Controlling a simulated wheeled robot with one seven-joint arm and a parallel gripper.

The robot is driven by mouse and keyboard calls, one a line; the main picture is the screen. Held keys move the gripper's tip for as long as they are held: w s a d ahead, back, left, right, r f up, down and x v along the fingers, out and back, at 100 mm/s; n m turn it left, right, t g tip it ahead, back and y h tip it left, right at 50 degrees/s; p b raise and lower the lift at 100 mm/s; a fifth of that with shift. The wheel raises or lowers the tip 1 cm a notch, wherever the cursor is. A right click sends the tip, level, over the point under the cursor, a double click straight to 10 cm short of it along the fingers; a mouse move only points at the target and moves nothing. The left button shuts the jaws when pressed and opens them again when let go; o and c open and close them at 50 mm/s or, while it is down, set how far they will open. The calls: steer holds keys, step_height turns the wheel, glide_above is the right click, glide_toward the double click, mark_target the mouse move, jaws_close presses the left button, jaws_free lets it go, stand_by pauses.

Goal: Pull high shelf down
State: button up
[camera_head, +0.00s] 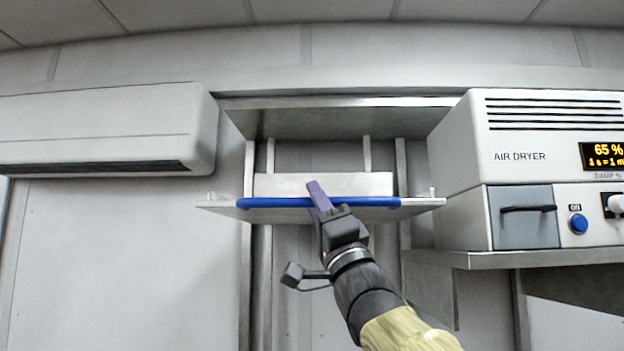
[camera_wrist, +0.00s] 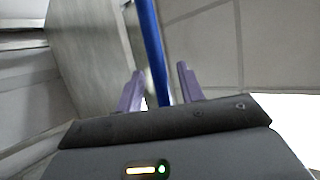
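The high shelf (camera_head: 424,204) is a pale plate at mid-height between upright rails, with a blue handle bar (camera_head: 270,203) along its front edge. My gripper (camera_head: 316,194) reaches up from below to the middle of this bar. In the wrist view, the blue bar (camera_wrist: 150,35) runs between the two purple fingers of my gripper (camera_wrist: 160,70). The fingers stand apart, with a gap showing on each side of the bar. Whether either finger touches the bar lower down is hard to tell.
A fixed upper panel (camera_head: 340,118) hangs above the shelf. An air dryer (camera_head: 520,150) stands on a side ledge (camera_head: 540,258) at the right. A white wall unit (camera_head: 110,130) is at the left. The space below the shelf's left part looks clear.

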steer(key=p+x, duration=0.1)
steer(key=x, duration=0.1)
steer(key=shift+w+a+r, duration=0.15)
steer(key=shift+r, duration=0.15)
jaws_close()
steer(key=shift+f, duration=0.15)
step_height(320, 180, down, 67)
steer(key=b, duration=6.1)
steer(key=shift+r, duration=0.25)
